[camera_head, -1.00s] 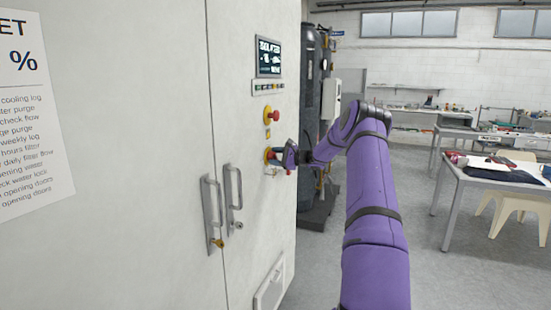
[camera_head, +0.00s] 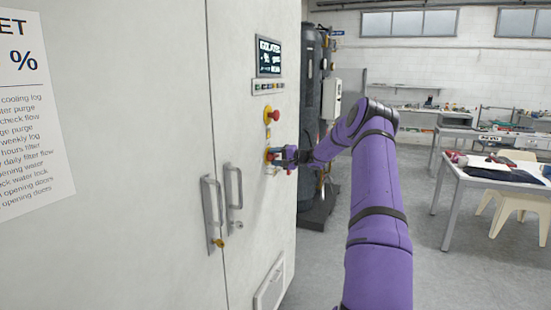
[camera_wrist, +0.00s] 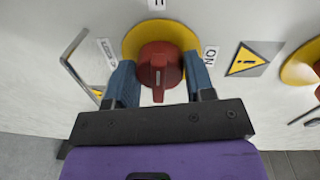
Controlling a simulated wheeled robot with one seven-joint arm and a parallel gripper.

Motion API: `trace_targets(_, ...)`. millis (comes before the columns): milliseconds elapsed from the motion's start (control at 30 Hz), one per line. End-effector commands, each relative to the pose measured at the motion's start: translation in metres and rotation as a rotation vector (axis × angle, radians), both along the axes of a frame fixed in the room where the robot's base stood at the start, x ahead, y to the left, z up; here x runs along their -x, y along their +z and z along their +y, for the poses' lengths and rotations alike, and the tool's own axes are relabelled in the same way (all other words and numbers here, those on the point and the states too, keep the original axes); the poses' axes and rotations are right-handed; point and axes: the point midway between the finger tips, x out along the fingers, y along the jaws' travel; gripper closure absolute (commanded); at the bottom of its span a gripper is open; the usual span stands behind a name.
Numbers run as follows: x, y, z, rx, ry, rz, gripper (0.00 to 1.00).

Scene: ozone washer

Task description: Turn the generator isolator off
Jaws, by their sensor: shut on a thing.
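The generator isolator is a red rotary knob (camera_wrist: 160,68) on a round yellow plate (camera_wrist: 160,33), set in the white cabinet front. A short pale mark shows on the knob's face. An "ON" label (camera_wrist: 210,56) is beside the plate on the right in the wrist view, and a smaller label (camera_wrist: 108,52) is on the left, too blurred to read surely. My gripper (camera_wrist: 162,82) is shut on the knob, one blue finger on each side. In the head view my gripper (camera_head: 284,155) reaches the panel from the right and mostly hides the knob.
A red emergency-stop button (camera_head: 274,115) on a yellow plate is above the isolator. A display screen (camera_head: 269,57) is higher up. Door handles (camera_head: 233,200) stick out to the lower left. A yellow warning sign (camera_wrist: 246,60) lies beside the knob. Floor to the right is open before a table (camera_head: 480,178).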

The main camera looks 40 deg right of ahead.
Motion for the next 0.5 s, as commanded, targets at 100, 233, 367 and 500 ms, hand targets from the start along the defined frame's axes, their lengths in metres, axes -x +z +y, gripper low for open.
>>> trace_targets(100,0.0002,-0.0016,0.0007,0.039,0.001,-0.015,0.75)
trace_targets(233,0.0003,-0.0019,0.0005,0.068,0.001,-0.026,0.75)
trace_targets(367,0.0004,-0.0021,0.0005,0.083,0.001,-0.032,0.75)
trace_targets(500,0.0004,-0.0022,0.0004,0.087,0.001,-0.034,0.75)
